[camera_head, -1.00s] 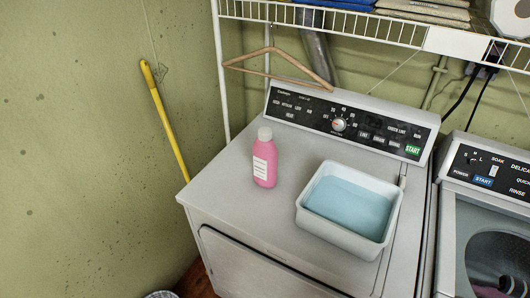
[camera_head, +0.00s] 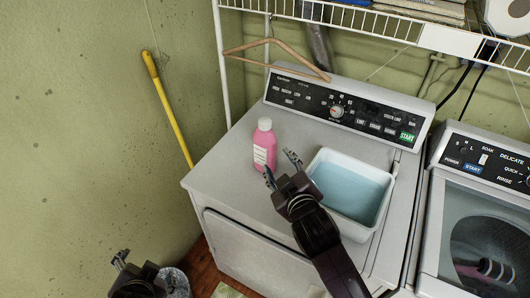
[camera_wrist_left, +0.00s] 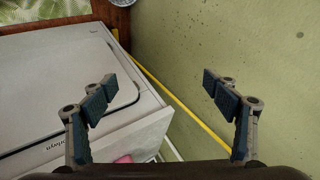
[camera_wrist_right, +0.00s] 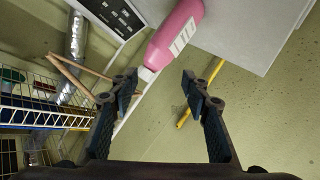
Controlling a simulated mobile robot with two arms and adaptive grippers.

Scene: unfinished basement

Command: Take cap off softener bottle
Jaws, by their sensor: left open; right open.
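The pink softener bottle (camera_head: 264,147) stands upright on top of the dryer (camera_head: 222,170), its pale cap (camera_head: 265,124) still on. In the right wrist view the bottle (camera_wrist_right: 176,38) lies beyond the fingers, with its cap (camera_wrist_right: 147,74) near the gap between the fingertips. My right gripper (camera_head: 281,167) is open and empty, in front of and slightly right of the bottle in the head view, apart from it. My left gripper (camera_wrist_left: 158,88) is open and empty, low at the dryer's left front side; only part of it shows at the head view's bottom edge.
A white basin of blue liquid (camera_head: 317,160) sits right of the bottle, close to my right arm. A wooden hanger (camera_head: 243,48) and a wire shelf (camera_head: 385,22) are behind. A yellow pole (camera_head: 168,108) leans at the left wall. A washer (camera_head: 440,200) stands at right.

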